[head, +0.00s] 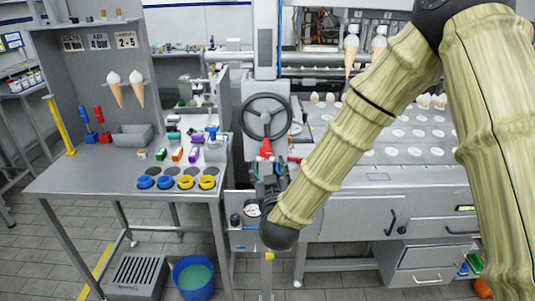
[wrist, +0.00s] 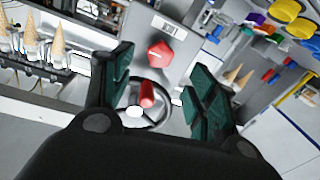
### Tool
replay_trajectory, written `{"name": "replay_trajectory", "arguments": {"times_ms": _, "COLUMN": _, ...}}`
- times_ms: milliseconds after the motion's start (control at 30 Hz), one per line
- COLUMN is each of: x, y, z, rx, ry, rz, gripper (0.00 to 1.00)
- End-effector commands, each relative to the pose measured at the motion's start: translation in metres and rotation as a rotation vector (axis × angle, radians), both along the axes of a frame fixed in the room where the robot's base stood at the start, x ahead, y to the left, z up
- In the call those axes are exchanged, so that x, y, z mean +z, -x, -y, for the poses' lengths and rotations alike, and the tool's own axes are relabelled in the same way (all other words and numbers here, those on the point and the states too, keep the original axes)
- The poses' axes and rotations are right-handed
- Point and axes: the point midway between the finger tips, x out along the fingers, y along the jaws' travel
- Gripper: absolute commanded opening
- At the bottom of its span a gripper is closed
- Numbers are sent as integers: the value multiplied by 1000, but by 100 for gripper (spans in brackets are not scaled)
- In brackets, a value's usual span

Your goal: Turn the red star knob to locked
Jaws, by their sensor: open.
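The red star knob (wrist: 159,54) is on a grey panel below a small printed label (wrist: 165,27) in the wrist view. It appears between and beyond the fingertips of my gripper (wrist: 160,62), whose dark green pads stand wide apart with nothing held. I cannot tell how far the knob is from the fingers. In the head view my gripper (head: 268,178) is in front of the machine, below the handwheel. A red part (head: 265,148) shows just above it; I cannot tell whether this is the knob or the wheel's handle. The label's words are not readable.
A steel workbench (head: 100,178) with coloured items stands left.

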Motion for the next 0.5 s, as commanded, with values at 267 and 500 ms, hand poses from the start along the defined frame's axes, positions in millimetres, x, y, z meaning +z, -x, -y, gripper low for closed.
{"name": "replay_trajectory", "arguments": {"times_ms": 267, "x": 2, "y": -45, "z": -4, "rx": -1, "ry": -2, "rz": -1, "gripper": 58}}
{"name": "replay_trajectory", "arguments": {"times_ms": 500, "x": 1, "y": -70, "z": -6, "rx": 0, "ry": -1, "rz": -2, "gripper": 58}}
